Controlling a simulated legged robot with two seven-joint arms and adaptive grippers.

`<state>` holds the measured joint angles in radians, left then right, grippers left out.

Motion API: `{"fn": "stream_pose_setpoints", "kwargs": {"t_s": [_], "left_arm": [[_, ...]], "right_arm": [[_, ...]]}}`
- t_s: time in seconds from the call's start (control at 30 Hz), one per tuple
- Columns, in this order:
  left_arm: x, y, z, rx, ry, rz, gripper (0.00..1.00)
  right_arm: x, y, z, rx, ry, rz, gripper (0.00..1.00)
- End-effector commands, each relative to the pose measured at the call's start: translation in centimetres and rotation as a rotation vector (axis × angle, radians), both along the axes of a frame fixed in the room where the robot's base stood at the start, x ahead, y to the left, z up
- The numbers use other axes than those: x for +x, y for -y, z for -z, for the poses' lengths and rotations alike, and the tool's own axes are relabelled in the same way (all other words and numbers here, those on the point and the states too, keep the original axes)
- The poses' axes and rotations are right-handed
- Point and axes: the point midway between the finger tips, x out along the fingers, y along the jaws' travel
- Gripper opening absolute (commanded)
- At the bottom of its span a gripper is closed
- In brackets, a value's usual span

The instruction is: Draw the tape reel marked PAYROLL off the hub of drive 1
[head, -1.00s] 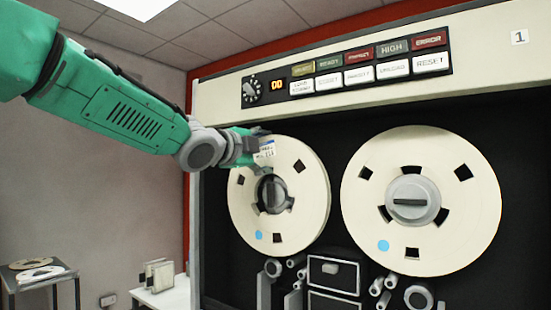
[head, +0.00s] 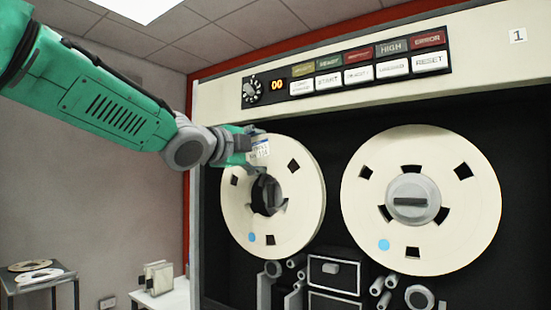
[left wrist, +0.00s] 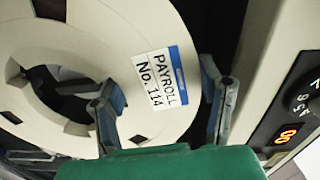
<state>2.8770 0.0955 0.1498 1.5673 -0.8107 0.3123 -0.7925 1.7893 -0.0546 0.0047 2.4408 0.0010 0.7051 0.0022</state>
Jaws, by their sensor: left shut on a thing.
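The PAYROLL reel (head: 305,205) is a cream disc at the left hub of drive 1. Its label reads "PAYROLL No. 114" in the left wrist view (left wrist: 160,80). My left gripper (head: 257,158) is at the reel's upper left, shut on it, with one finger at the centre hole and the other at the outer rim. The grey hub (head: 270,196) shows through the reel's hole, set back from its front face. I cannot tell whether the hub's end is clear of the reel. My right gripper is not in view.
A second cream reel (head: 360,215) sits on the right hub (head: 413,199). The button panel (head: 345,72) is above the reels. Rollers and a small drawer (head: 335,270) lie below. A side table (head: 40,283) with reels stands at far left.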

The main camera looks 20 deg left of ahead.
Motion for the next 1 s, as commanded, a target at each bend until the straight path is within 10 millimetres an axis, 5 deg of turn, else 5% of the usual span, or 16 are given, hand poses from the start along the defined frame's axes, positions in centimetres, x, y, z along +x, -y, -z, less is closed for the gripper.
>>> {"fn": "stream_pose_setpoints", "kwargs": {"t_s": [1.0], "left_arm": [[-1.9, -0.7, -0.3, -0.002, 0.006, 0.001, 0.09]], "right_arm": [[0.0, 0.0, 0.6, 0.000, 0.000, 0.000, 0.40]]}}
